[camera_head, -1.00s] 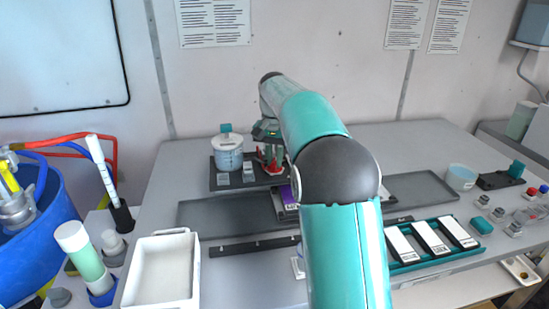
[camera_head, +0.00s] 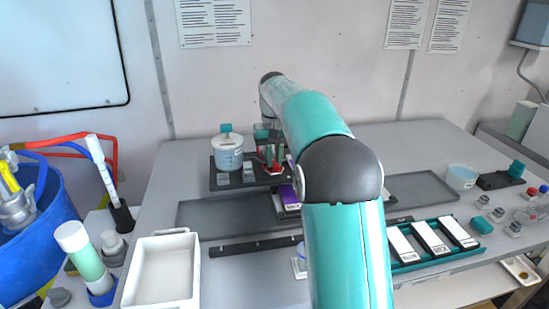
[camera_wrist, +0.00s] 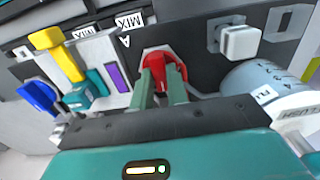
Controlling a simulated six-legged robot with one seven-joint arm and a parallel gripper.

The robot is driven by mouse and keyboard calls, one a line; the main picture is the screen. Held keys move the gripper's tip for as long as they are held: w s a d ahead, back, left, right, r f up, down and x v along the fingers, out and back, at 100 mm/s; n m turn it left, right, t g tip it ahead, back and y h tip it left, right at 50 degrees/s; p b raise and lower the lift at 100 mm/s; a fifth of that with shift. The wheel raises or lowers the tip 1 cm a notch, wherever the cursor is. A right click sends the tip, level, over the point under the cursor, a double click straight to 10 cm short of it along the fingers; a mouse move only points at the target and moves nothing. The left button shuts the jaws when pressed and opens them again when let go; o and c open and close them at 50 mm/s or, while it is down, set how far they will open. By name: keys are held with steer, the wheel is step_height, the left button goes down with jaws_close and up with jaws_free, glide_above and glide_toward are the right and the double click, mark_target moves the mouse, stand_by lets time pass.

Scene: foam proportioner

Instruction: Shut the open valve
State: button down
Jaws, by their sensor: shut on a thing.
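A red valve handle (camera_wrist: 163,72) sits on a dark panel in the wrist view, next to a label with the letter A. My gripper (camera_wrist: 160,95) has its two green fingers closed on the red handle. In the head view, my gripper (camera_head: 268,155) points down at the dark unit on the bench. The red handle (camera_head: 270,169) shows low between the fingers there, partly hidden. A yellow handle (camera_wrist: 58,52) and a blue handle (camera_wrist: 38,96) show at the left of the wrist view.
A clear lidded container (camera_head: 227,152) stands left of my gripper, close to it. A purple-marked block (camera_head: 287,196) lies in front. A white tray (camera_head: 162,270) and a teal rack (camera_head: 434,243) are on the bench. A white square knob (camera_wrist: 240,42) is right of the handle.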

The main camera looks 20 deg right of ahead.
mark_target(275, 162)
steer(key=shift+r, duration=0.1)
steer(key=c, duration=1.4)
jaws_free()
step_height(275, 162, up, 14)
steer(key=shift+f, duration=0.15)
